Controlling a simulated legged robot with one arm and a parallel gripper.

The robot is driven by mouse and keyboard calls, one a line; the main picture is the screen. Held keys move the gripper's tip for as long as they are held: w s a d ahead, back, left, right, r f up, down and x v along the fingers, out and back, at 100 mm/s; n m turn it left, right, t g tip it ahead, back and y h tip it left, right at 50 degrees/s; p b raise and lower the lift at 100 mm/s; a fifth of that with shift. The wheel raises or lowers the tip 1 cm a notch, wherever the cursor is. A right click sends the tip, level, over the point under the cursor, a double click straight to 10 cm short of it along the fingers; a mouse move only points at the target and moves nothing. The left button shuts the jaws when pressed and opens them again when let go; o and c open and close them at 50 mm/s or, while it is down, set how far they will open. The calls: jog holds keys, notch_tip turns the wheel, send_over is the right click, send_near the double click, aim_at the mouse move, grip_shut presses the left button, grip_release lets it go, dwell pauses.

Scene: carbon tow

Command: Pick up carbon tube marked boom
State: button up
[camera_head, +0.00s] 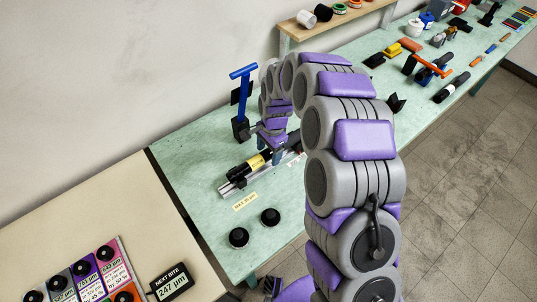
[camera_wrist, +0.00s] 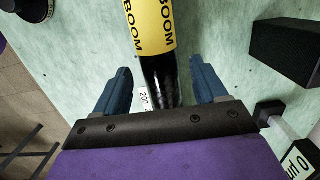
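The carbon tube is black with a yellow band (camera_head: 256,162) and lies on a silver rail fixture (camera_head: 234,185) on the green bench. In the wrist view, its yellow band (camera_wrist: 150,25) reads "BOOM" and its glossy black end reaches down between my fingers. My gripper (camera_wrist: 160,66) is open, with one blue finger on each side of the tube and a visible gap on both sides. In the head view, my gripper (camera_head: 273,145) is over the tube's right part and hides some of it.
A blue-handled stand (camera_head: 242,100) rises just behind the tube. Two black knobs (camera_head: 254,227) and a paper label (camera_head: 245,201) lie in front. A "NEXT BITE" display (camera_head: 171,282) is on the cream table. A black block (camera_wrist: 284,52) is right of my fingers.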

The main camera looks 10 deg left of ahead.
jog(key=shift+a+f, duration=0.1)
jog(key=shift+a, duration=0.35)
jog(key=shift+c, duration=2.2)
jog(key=shift+d, duration=0.5)
jog(key=c, duration=0.6)
jog(key=shift+c, duration=0.6)
jog(key=shift+a, duration=0.3)
